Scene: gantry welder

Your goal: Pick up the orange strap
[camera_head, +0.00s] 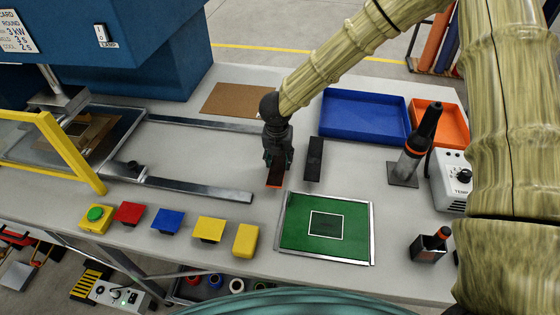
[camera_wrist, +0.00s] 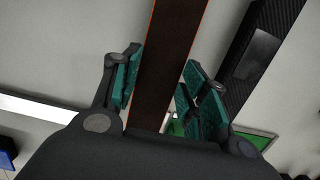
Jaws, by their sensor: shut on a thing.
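The orange strap (camera_head: 275,178) is a narrow piece with a dark brown face and orange edges. My gripper (camera_head: 278,158) is shut on it above the pale tabletop. In the wrist view, the strap (camera_wrist: 171,50) runs up between the two teal finger pads of my gripper (camera_wrist: 163,85). Its lower end is hidden behind the gripper body there. I cannot tell whether the strap touches the table.
A black strap (camera_head: 315,158) lies just right of my gripper. A green mat (camera_head: 295,235) in a metal frame is in front. Behind are a blue tray (camera_head: 362,132) and an orange tray (camera_head: 452,128). A metal rail (camera_head: 200,188) lies left. A tool on a stand (camera_head: 415,150) is right.

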